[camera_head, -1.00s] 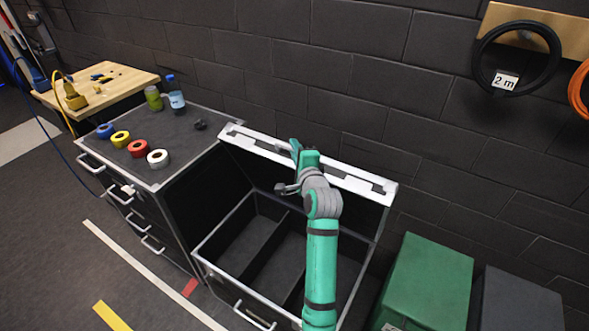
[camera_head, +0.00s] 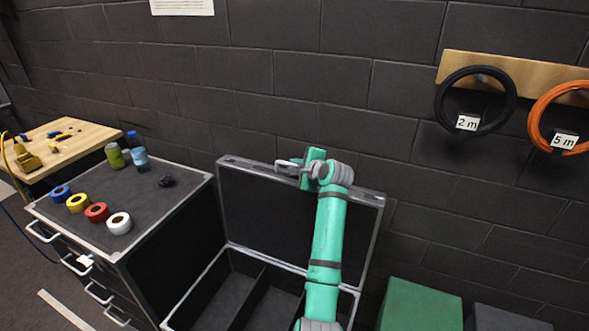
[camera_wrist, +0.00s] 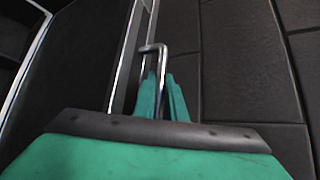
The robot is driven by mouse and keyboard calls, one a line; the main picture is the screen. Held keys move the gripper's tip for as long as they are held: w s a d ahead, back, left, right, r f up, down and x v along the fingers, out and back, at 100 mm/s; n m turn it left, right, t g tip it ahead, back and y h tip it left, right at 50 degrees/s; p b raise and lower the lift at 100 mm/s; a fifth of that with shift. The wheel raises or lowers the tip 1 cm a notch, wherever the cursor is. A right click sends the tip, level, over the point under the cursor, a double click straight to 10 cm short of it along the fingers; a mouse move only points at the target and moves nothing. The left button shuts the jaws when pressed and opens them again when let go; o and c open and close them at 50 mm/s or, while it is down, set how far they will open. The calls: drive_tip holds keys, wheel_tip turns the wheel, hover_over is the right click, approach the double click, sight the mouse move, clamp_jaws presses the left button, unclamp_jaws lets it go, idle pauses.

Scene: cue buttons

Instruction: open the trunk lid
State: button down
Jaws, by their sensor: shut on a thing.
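The trunk (camera_head: 228,262) stands open with its dark, metal-edged lid (camera_head: 258,205) raised, close to upright in front of the wall. My gripper (camera_head: 294,166) is at the upper edge of the lid. In the wrist view, its green fingers (camera_wrist: 162,98) are shut on a bent metal handle (camera_wrist: 161,52) beside the lid's metal rim (camera_wrist: 133,50). The trunk's divided inside shows below the lid, partly behind my arm.
A drawer cabinet (camera_head: 150,205) with tape rolls (camera_head: 97,212) and bottles stands left of the trunk. A green box (camera_head: 420,305) stands at the right. The block wall (camera_head: 280,110) is close behind the lid. Cable coils (camera_head: 475,100) hang at upper right.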

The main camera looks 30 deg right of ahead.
drive_tip(key=shift+w, duration=0.35)
drive_tip(key=shift+f, duration=0.1)
drive_tip(key=c, duration=1.8)
unclamp_jaws()
drive_tip(key=shift+d, duration=0.15)
drive_tip(key=shift+s, duration=0.1)
drive_tip(key=v, duration=1)
drive_tip(key=shift+s+r, duration=0.25)
drive_tip(key=shift+s, duration=0.1)
drive_tip(key=shift+f, duration=0.1)
